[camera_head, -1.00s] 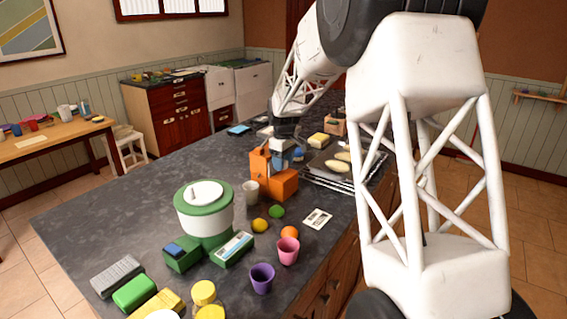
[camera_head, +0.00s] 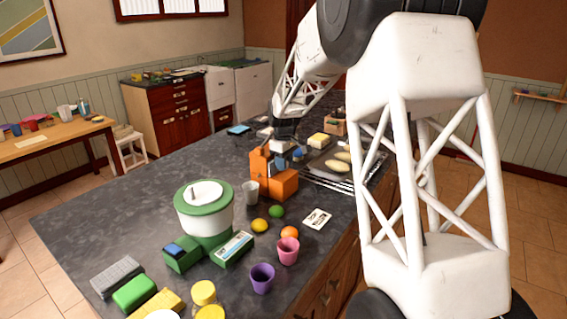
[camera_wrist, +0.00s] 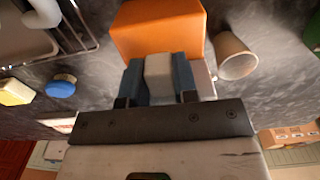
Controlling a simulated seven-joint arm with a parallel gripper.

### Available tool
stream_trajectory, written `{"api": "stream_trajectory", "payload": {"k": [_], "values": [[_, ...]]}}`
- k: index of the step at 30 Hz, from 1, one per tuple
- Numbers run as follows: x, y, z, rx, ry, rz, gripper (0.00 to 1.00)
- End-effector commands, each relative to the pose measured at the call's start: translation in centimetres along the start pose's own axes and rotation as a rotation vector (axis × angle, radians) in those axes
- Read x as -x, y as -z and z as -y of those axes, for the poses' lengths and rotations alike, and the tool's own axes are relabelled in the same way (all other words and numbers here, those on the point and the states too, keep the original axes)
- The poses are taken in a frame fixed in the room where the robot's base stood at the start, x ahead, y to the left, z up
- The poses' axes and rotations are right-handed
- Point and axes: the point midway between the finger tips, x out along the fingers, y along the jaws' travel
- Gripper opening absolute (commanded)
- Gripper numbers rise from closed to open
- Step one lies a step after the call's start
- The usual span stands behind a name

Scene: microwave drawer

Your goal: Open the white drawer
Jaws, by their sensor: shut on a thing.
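An orange box-like unit (camera_head: 283,184) stands on the dark counter, with a taller orange part on its left. It fills the top middle of the wrist view (camera_wrist: 158,28). My gripper (camera_wrist: 158,78) has its two blue-grey fingers shut on a pale grey-white block (camera_wrist: 158,70) right against the orange unit. A whitish piece (camera_wrist: 206,82) shows beside the right finger. I cannot tell how these pale parts join, or whether they belong to the white drawer. In the head view my gripper (camera_head: 279,160) is small and partly hidden behind the orange unit.
A grey-white cup (camera_head: 250,191) stands close beside the orange unit. A tray (camera_head: 335,168) with food lies beyond it. A green-and-white container (camera_head: 204,212) stands at the left.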

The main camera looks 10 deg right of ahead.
Motion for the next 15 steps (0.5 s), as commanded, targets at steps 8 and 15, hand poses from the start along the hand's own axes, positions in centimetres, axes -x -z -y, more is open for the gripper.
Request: {"api": "stream_trajectory", "payload": {"k": [8, 15], "values": [[0.0, -3.0, -0.1, -0.002, 0.000, 0.001, 0.00], [0.1, -6.4, -0.1, -0.002, -0.001, -0.001, 0.00]]}}
